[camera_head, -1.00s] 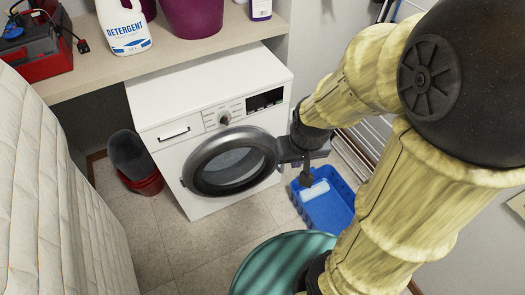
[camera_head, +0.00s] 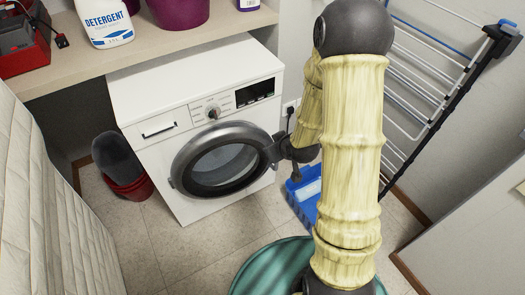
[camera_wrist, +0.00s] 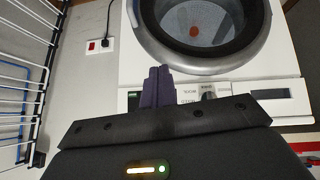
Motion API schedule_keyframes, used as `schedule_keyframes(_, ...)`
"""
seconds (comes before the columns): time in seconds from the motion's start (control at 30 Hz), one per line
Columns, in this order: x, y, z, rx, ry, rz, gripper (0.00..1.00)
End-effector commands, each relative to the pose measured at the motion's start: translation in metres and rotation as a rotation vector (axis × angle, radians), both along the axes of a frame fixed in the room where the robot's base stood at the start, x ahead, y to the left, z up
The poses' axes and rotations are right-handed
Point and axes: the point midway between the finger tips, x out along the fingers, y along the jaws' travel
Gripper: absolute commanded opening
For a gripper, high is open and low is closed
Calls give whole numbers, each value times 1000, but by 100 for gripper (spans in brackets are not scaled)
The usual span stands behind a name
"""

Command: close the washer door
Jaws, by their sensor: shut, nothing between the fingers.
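The white washer (camera_head: 150,95) stands under the shelf. Its round door (camera_head: 222,165), a grey ring around dark glass, is on the front and looks flush or nearly so; I cannot tell if it is latched. The door ring also shows at the top of the wrist view (camera_wrist: 205,68). My gripper (camera_head: 274,152) is at the right edge of the door ring in the head view, and I cannot tell whether it touches. In the wrist view my gripper's dark purple fingers (camera_wrist: 158,85) are together and empty, overlapping the washer front beside the ring.
A blue tray (camera_head: 303,195) lies on the floor right of the washer, partly behind my arm. A teal round container (camera_head: 270,268) is in front. A red bucket (camera_head: 130,187) stands left of the washer. A drying rack (camera_head: 440,80) leans at right. Some tiled floor is clear.

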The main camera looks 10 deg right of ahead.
Motion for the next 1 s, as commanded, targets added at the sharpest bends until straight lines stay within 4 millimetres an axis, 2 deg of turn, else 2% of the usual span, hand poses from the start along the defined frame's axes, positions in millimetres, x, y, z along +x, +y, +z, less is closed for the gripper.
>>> schedule_keyframes(0.03, 6, 1, -27, 17, -37, 20, 0)
schedule_keyframes(0.1, 15, 5, -48, 41, -107, 48, 0)
schedule_keyframes(0.3, 29, 13, -98, 125, -319, 89, 0)
schedule_keyframes(0.5, 28, 12, -139, 223, -546, 50, 0)
schedule_keyframes(0.6, 21, 7, -154, 266, -660, -2, 0)
schedule_keyframes(0.73, 11, -2, -165, 302, -777, -73, 0)
schedule_keyframes(1.0, 5, -8, -165, 317, -845, -118, 0)
